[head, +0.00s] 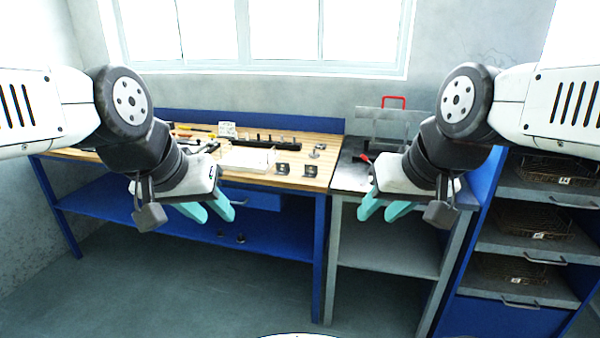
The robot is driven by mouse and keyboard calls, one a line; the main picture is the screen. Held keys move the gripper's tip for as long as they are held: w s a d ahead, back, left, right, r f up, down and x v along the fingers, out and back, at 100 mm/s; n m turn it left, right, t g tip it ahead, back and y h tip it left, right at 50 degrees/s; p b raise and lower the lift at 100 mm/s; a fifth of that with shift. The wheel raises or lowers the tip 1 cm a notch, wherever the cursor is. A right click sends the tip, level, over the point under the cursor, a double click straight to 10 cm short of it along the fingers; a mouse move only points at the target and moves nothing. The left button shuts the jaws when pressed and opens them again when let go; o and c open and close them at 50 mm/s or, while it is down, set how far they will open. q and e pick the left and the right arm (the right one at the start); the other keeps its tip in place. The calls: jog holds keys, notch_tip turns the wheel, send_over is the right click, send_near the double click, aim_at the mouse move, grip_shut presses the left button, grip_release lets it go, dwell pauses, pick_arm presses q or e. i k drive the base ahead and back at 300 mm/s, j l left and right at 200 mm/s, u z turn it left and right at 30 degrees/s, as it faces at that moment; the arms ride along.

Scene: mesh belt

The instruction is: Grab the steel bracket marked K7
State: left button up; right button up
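Two small dark metal pieces, which look like brackets, lie near the front right edge of the wooden bench top: a left one (282,168) and a right one (310,170). Their markings are too small to read, so I cannot tell which is K7. My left gripper (217,214) hangs in front of the bench with its teal fingers apart and nothing between them. My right gripper (377,213) hangs in front of the grey stand, also with fingers apart and empty. Both are well short of the pieces.
The blue bench (319,230) also carries a pale tray (247,158), a dark bar and scattered tools. The grey stand (385,258) adjoins it, with a red handle (393,100) behind. Wire baskets (525,222) fill the shelves at right. The front floor is clear.

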aim_at(312, 172)
jog(key=z, duration=0.55)
jog(key=i+j+z, duration=0.1)
jog(key=z, duration=0.3)
jog(key=j+z, duration=0.25)
jog(key=z, duration=0.2)
jog(key=j+z, duration=0.25)
jog(key=z, duration=0.15)
jog(key=j+z, duration=0.2)
jog(key=z, duration=0.2)
jog(key=j+z, duration=0.25)
jog(key=z, duration=0.15)
jog(key=k+j+z, duration=0.2)
jog(key=j, duration=0.25)
jog(key=k+j+z, duration=0.15)
jog(key=j, duration=0.3)
jog(key=k+j+z, duration=0.2)
jog(key=j, duration=0.2)
jog(key=k+j+z, duration=0.15)
jog(key=j, duration=0.25)
jog(key=k+j, duration=0.25)
jog(key=j, duration=0.2)
jog(key=k+j, duration=0.25)
jog(key=j, duration=0.15)
